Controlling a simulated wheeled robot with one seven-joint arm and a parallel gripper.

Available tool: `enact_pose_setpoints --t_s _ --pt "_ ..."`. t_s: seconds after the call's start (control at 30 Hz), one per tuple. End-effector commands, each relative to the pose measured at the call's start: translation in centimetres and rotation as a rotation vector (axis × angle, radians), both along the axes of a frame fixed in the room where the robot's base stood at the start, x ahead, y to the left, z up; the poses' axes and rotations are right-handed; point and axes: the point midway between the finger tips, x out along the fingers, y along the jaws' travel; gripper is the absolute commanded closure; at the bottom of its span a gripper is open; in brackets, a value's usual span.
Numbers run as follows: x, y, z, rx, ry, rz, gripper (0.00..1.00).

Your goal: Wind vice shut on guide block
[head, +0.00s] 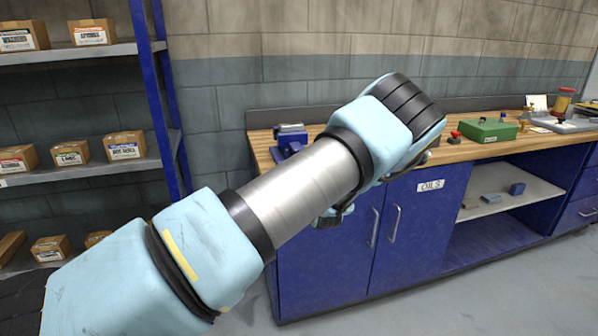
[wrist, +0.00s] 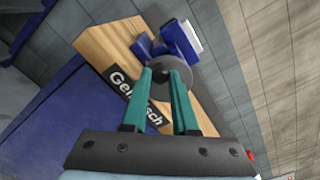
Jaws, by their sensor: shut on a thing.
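The blue vice (wrist: 166,42) stands at the end of the wooden bench top in the wrist view. It also shows in the head view (head: 289,140), partly hidden by my arm. A pale block, likely the guide block (wrist: 190,36), sits at the vice's jaws; whether the jaws touch it I cannot tell. A round grey handwheel (wrist: 172,80) is at the near end of the vice. My gripper (wrist: 164,72) has its green fingertips shut on the handwheel. In the head view my forearm and wrist hide the fingers.
The wooden bench (head: 468,152) has blue cupboards below and a wall behind. A green box (head: 488,130) and small items stand farther right on it. Shelves with cardboard boxes (head: 124,146) stand at the left. Grey floor is clear in front.

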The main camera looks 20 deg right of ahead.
Motion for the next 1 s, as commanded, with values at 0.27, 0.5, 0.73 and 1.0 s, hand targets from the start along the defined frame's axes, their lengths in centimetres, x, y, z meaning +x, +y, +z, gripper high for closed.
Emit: enact_pose_setpoints --t_s 0.27,0.5,0.73,1.0 --pt "0.1 0.0 0.2 0.011 -0.006 0.001 1.0" --pt "0.0 -0.3 1.0 0.237 -0.035 0.0 1.0" --pt "0.1 -0.3 1.0 0.306 -0.042 0.0 1.0" --pt "0.0 -0.5 1.3 0.37 -0.051 0.0 1.0"
